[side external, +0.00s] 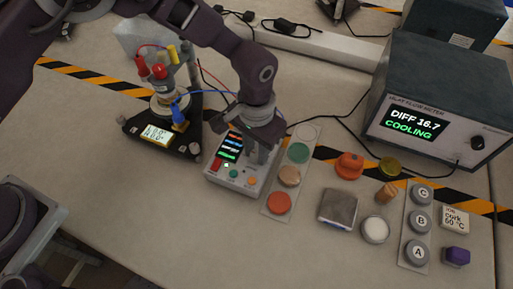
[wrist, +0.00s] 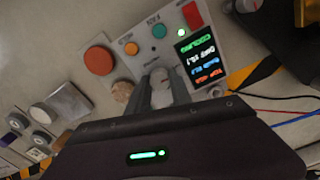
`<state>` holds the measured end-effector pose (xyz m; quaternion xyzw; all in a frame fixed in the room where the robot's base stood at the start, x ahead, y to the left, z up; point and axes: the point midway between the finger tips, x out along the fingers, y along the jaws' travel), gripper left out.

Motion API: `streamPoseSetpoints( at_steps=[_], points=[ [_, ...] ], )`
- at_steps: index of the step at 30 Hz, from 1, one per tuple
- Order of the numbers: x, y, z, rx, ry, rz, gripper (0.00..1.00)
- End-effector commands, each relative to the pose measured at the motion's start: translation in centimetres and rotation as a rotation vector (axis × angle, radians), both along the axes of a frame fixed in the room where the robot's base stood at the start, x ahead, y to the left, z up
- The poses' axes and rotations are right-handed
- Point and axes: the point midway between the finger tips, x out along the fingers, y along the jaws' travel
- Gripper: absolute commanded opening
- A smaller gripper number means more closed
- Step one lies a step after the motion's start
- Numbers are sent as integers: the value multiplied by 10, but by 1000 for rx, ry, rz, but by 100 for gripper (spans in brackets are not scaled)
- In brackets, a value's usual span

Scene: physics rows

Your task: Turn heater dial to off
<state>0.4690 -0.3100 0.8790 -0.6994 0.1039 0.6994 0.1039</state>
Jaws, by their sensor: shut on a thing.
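The heater control box (side external: 225,178) is a pale box with a lit screen of coloured lines (side external: 230,145), a red switch, and orange and teal buttons. It also shows in the wrist view (wrist: 146,57). My gripper (side external: 258,155) points down onto the box's right side. In the wrist view my gripper (wrist: 163,88) has its two fingers closed around a pale grey dial (wrist: 160,79). The fingers hide the dial's sides, and its pointer or off mark cannot be made out. In the side view my gripper hides the dial.
A strip of coloured discs (side external: 290,176) lies right of the box. A black stand with wired terminals (side external: 165,125) is at the left. A flow meter (side external: 430,120) reading "DIFF 16.7 COOLING" stands at the back right. Cables run behind the box.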

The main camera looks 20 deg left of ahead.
Motion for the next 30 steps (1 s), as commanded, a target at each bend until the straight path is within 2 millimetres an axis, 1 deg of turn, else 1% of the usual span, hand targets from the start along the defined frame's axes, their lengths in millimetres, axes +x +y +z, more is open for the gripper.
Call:
streamPoseSetpoints(
  at_steps=[9,24,25,28,30],
  points=[
    [0,0,1,0,1,99,0],
    [0,0,1,0,1,116,0],
    [0,0,1,0,1,116,28],
    [0,0,1,0,1,116,47],
    [0,0,0,0,1,115,48]
  ],
)
